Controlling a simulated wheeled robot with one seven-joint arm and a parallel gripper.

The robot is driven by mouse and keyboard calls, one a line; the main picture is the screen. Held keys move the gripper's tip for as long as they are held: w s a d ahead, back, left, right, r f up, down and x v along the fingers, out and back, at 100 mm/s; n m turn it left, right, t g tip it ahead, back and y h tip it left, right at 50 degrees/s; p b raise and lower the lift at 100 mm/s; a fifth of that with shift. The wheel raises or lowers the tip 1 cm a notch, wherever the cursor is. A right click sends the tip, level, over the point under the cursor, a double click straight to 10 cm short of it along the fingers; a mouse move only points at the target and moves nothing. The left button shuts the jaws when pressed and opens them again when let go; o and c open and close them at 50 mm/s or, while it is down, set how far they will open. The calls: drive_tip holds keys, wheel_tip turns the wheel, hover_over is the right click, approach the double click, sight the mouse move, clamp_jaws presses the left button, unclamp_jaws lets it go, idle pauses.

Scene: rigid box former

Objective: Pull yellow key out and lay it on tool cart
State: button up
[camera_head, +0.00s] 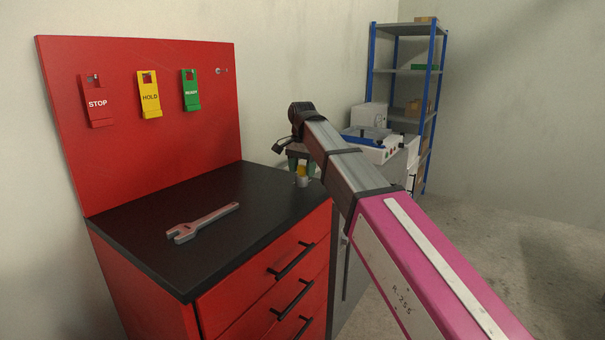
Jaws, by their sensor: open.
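The yellow key (301,170) is a small yellow shape above a short silver cylinder (302,182). Its lower end meets the cylinder; I cannot tell how deep it sits. My gripper (301,174) points down with its fingers apart, one on each side of the key. I cannot see whether either finger touches it. The gripper body hides the upper part of the key. The tool cart (150,225) is red with a black top, and the cylinder appears beside the far right corner of that top.
A grey and red wrench (203,221) lies on the cart top. STOP (97,103), HOLD (150,97) and READY (191,92) tags hang on the red back panel (130,155). A white machine (377,146) and blue shelf (408,70) stand behind my arm. The cart top is otherwise clear.

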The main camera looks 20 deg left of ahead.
idle(0.4)
clamp_jaws()
drive_tip(key=shift+r, duration=0.2)
drive_tip(key=shift+r, duration=2.8)
